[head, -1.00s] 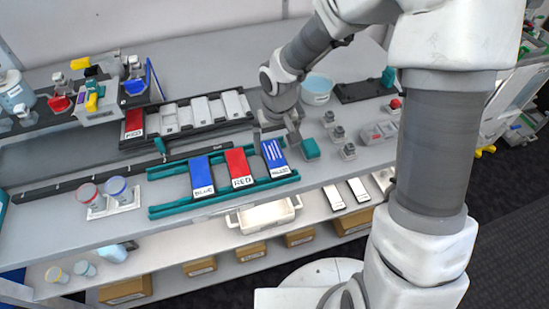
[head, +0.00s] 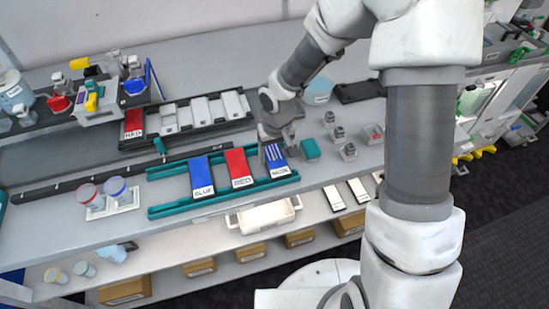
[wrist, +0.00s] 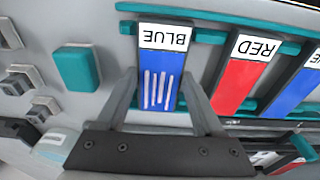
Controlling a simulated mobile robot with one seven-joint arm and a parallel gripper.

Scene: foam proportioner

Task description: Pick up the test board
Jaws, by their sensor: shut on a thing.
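The test board appears to be the blue board with white stripes (head: 276,156), with a white label that reads BLUE in the wrist view (wrist: 160,65). It lies at the right end of the teal rack (head: 165,211), beside a red board (head: 239,165) and another blue board (head: 201,176). My gripper (head: 268,150) is over the striped board's far end. In the wrist view my gripper's fingertips (wrist: 160,74) close on the board's two long edges. The board still seems to rest on the rack's rails.
A teal block (head: 310,149) sits close to the right of the striped board. Several grey knobbed pieces (head: 338,135) stand further right. A black rack (head: 185,120) with a red board and pale slots lies behind. Two cups (head: 103,193) stand at left.

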